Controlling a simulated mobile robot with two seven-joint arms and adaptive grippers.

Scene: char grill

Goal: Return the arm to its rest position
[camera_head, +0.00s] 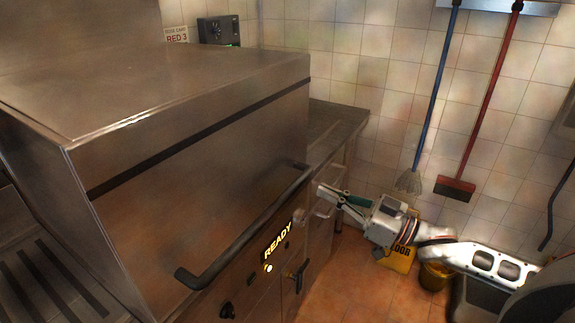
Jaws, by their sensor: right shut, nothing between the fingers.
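My right arm reaches in from the right edge of the head view. My right gripper (322,191) points left toward the front of the steel char grill (190,150). It is shut and holds nothing. Its tip is close to the right end of the grill's dark handle bar (245,235); I cannot tell whether they touch. A lit "READY" sign (278,242) shows on the grill front below the bar. My left gripper is not in view.
A steel counter (340,122) stands beyond the grill. A blue-handled mop (437,90) and a red-handled broom (490,90) hang on the tiled wall. Tiled floor (345,285) is bare in front.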

